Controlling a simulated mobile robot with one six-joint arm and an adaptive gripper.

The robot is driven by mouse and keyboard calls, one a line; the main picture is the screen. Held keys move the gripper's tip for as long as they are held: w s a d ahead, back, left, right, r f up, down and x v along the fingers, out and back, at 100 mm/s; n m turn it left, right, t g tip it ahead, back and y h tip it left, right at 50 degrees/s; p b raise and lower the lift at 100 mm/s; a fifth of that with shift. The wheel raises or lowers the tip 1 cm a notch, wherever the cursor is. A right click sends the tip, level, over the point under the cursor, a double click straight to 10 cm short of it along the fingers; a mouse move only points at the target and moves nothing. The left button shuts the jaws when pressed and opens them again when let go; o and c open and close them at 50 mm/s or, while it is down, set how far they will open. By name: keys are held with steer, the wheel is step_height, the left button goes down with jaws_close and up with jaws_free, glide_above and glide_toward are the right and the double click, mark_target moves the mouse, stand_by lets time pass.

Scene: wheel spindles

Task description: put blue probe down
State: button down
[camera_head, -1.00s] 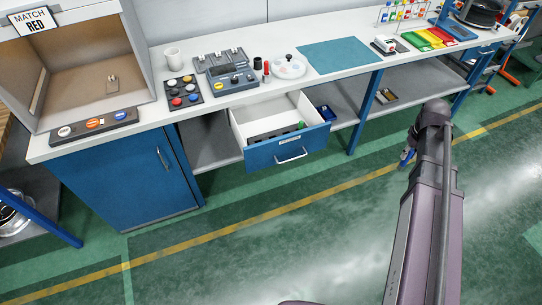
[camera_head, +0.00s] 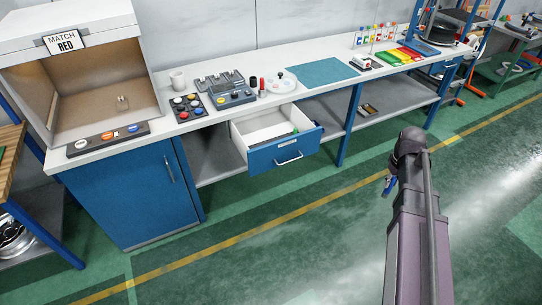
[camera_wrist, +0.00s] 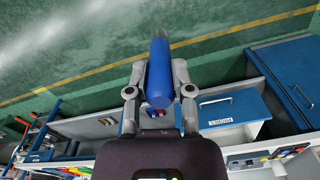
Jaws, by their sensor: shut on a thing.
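The blue probe (camera_wrist: 159,75) is a blue cylinder with a grey tip. In the wrist view it sits between the two fingers of my gripper (camera_wrist: 160,92), which is shut on it. In the head view my gripper (camera_head: 389,185) hangs at the arm's end over the green floor, in front of the bench, and only a small bit of blue shows there. The probe is clear of the bench and the drawer.
An open drawer (camera_head: 262,128) with a blue front juts from the white bench (camera_head: 215,122). A teal mat (camera_head: 322,72) lies bare on the bench. A light booth (camera_head: 85,75) stands at the left, and coloured trays (camera_head: 402,55) are farther right.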

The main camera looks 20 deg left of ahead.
steer(key=shift+s+d, duration=0.1)
steer(key=shift+s, duration=0.2)
steer(key=shift+a, duration=0.2)
steer(key=shift+a, duration=0.2)
